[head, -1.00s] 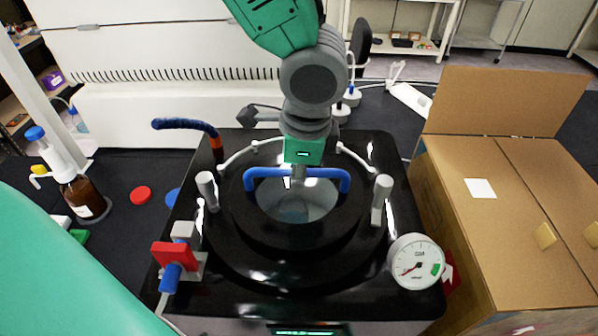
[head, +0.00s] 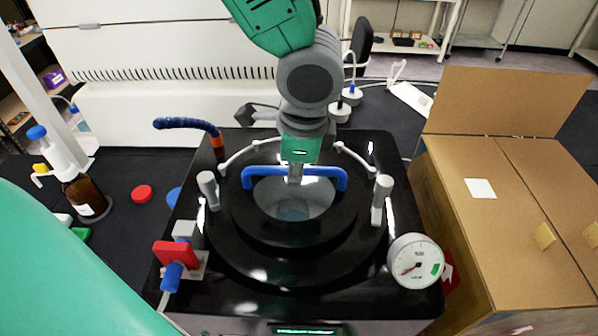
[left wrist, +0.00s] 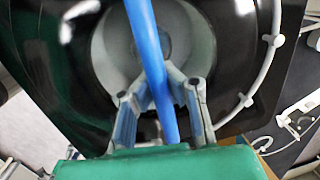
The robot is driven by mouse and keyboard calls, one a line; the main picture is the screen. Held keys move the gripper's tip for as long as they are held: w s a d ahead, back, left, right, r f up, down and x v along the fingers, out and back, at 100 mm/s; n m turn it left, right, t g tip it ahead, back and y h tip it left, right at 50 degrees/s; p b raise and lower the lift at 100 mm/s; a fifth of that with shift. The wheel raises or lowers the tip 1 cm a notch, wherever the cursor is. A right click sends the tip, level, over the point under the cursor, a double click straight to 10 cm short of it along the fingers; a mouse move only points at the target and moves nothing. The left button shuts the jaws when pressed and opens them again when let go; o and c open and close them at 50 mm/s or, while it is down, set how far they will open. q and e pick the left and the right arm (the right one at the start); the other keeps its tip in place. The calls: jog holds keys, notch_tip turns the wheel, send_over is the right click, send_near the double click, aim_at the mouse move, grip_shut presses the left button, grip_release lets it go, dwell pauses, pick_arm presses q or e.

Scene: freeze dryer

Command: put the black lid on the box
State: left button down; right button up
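The black lid (head: 248,222) is a round disc with a clear centre window and a blue arched handle (head: 262,171). It sits on top of the black freeze dryer (head: 385,160). My left gripper (head: 295,178) points down at the middle of the handle. In the left wrist view the blue handle (left wrist: 150,50) runs between the two fingers of my left gripper (left wrist: 158,92), with gaps on both sides, so the fingers are open around it. The brown cardboard box (head: 450,195) stands right of the dryer. My right gripper is not in view.
Two pale posts flank the lid. A pressure gauge (head: 416,261) sits at the dryer's front right, and a red-and-blue valve (head: 175,255) at its front left. A brown bottle (head: 86,195) and a red cap (head: 141,193) are on the left. A box flap (head: 505,100) stands up behind the box.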

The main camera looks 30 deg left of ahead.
pick_arm(q)
jog(key=shift+d+r, duration=0.1)
jog(key=shift+d, duration=0.3)
jog(key=shift+a, duration=0.65)
jog(key=shift+d+f, duration=0.3)
jog(key=shift+a+f, duration=0.2)
jog(key=shift+f, duration=0.1)
jog(key=shift+d+f, duration=0.1)
jog(key=shift+f, duration=0.05)
dwell(0.4)
jog(key=c, duration=1.6)
grip_release()
jog(key=shift+c, duration=0.2)
